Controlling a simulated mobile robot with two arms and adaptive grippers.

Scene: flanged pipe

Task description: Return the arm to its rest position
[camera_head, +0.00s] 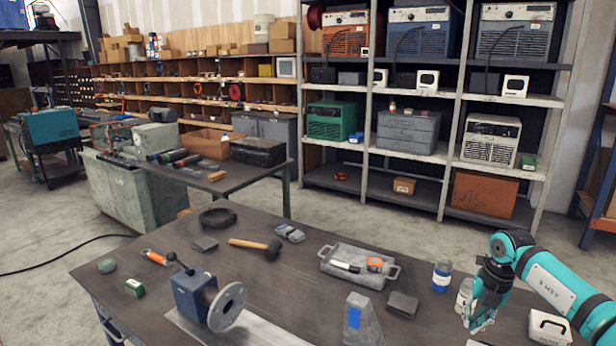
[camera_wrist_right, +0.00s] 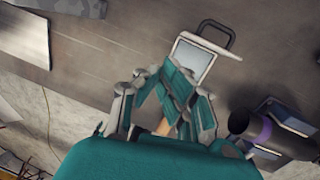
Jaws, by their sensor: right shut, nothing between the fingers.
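My right arm (camera_head: 560,285) is teal and comes in from the right edge in the head view. Its gripper (camera_head: 480,322) points down over the right front part of the dark workbench (camera_head: 290,290), beside a small white can. In the right wrist view the gripper (camera_wrist_right: 178,92) has its fingers together with nothing held. My left gripper is not in view.
A blue-labelled can (camera_head: 441,276) and the white can (camera_head: 463,296) stand close to the right gripper. A white box with a black handle (camera_head: 550,328) sits to its right.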

